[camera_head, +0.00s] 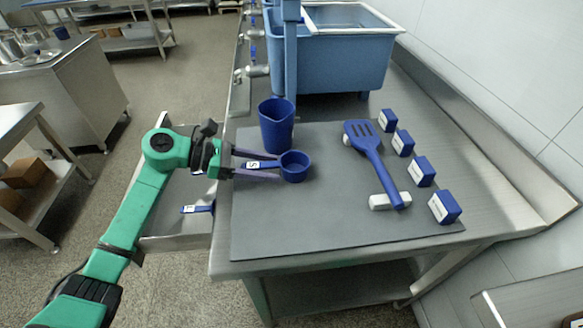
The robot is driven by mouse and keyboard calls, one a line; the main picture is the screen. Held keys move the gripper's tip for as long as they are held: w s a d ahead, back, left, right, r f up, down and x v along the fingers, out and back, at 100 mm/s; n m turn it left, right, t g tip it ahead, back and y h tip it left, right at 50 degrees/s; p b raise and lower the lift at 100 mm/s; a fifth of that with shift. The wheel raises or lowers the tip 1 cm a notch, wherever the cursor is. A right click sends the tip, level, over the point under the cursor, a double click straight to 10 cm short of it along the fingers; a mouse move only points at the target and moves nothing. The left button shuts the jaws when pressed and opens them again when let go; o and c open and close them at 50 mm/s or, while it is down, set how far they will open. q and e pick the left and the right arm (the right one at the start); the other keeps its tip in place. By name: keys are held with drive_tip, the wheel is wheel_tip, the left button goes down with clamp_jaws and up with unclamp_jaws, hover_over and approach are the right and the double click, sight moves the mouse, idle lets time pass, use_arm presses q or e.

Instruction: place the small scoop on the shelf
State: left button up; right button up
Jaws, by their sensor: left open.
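A small blue scoop (294,166) lies on the grey mat, its handle pointing left and bearing a white label with a dark letter that looks like an S. My left gripper (267,165) is open, with its two purplish fingers on either side of the scoop's handle; I cannot tell whether they touch it. A metal shelf-like surface (170,226) sits at the table's left side, below the tabletop, partly hidden by my left arm. Another blue item with a white label (197,209) lies on it. My right gripper is not in view.
A blue measuring jug (276,128) stands just behind the scoop. A blue slotted spatula (373,160) rests on white supports to the right. Several blue-and-white blocks (420,171) line the mat's right edge. A large blue tank (330,62) stands behind. The front of the mat (310,220) is clear.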

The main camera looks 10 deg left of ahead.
use_arm(q)
clamp_jaws()
